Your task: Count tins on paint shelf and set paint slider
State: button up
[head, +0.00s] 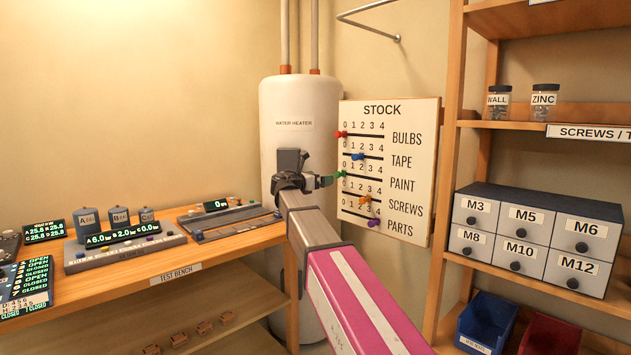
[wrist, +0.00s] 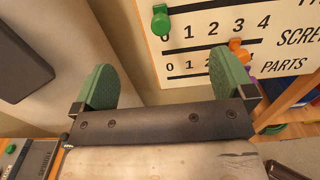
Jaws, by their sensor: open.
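The STOCK board (head: 425,130) hangs on the wall with several numbered slots. The green paint slider (head: 341,174) is at the left end of the PAINT slot, by 0. It also shows at the top of the wrist view (wrist: 160,20). My gripper (head: 326,181) is in front of the board's left edge, near the green slider. In the wrist view its two green pads (wrist: 166,84) are wide apart with nothing between them, and the slider is beyond them, not between them. No paint shelf or paint tins can be made out in either view.
Other sliders are close by: red (head: 341,134), blue (head: 358,156), orange (head: 365,199) and purple (head: 373,222). A water heater (head: 285,100) stands behind my gripper. The test bench (head: 130,285) is at left. A shelf unit (head: 450,150) with drawers and jars stands right.

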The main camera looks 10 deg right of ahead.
aim_at(336, 175)
jog(key=shift+x, duration=4.9)
jog(key=shift+c, duration=0.3)
jog(key=c, duration=1.5)
jog(key=shift+o, duration=0.3)
jog(key=shift+s, duration=0.1)
jog(key=shift+s+d, duration=1.7)
jog(key=shift+s, duration=0.6)
jog(key=shift+s+d, duration=1.65)
jog(key=shift+s, duration=0.65)
jog(key=shift+s+d, duration=1.7)
jog(key=shift+s, duration=0.65)
jog(key=o, duration=1.5)
jog(key=shift+s+a, duration=0.1)
jog(key=shift+a, duration=0.15)
